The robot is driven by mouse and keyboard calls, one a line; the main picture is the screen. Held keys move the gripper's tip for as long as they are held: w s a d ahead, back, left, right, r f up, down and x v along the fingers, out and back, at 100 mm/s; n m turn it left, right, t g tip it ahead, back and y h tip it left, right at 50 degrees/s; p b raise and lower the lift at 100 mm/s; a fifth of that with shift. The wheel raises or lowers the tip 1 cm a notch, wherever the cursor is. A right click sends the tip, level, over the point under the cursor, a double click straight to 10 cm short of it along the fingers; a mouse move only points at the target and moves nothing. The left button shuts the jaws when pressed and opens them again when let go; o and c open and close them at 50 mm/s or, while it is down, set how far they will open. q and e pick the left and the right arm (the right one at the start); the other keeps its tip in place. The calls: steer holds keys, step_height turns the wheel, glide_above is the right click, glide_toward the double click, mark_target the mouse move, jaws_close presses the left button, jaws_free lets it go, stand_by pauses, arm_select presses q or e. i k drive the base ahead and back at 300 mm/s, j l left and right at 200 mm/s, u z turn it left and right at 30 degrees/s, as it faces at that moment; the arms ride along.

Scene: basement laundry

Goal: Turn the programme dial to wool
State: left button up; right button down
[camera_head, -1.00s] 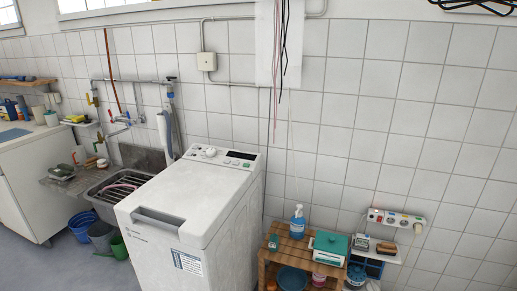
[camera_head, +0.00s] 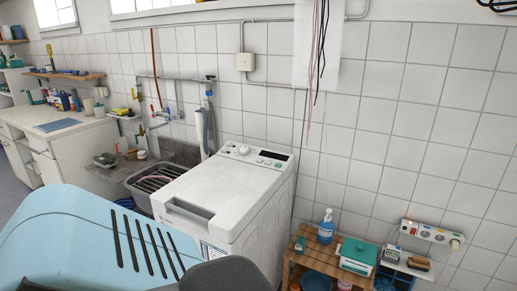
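The white top-loading washing machine (camera_head: 231,196) stands against the tiled wall in the middle of the head view. Its control panel is along the back of the top. The programme dial (camera_head: 243,150) is a small round white knob on the left part of that panel; its markings are too small to read. A dark display and small buttons sit to its right. A light blue and dark grey part of my own arm fills the lower left and covers the machine's lower front. Neither gripper is in view.
A sink (camera_head: 156,181) with a rack is close to the machine's left, below pipes and taps. A wooden stand (camera_head: 302,258) with a blue spray bottle (camera_head: 326,227) and a green-lidded box (camera_head: 357,256) is on its right.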

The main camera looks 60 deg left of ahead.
mark_target(244, 150)
steer(key=k+j, duration=0.5)
steer(key=j, duration=0.15)
steer(key=k+j, duration=0.45)
steer(key=j, duration=0.2)
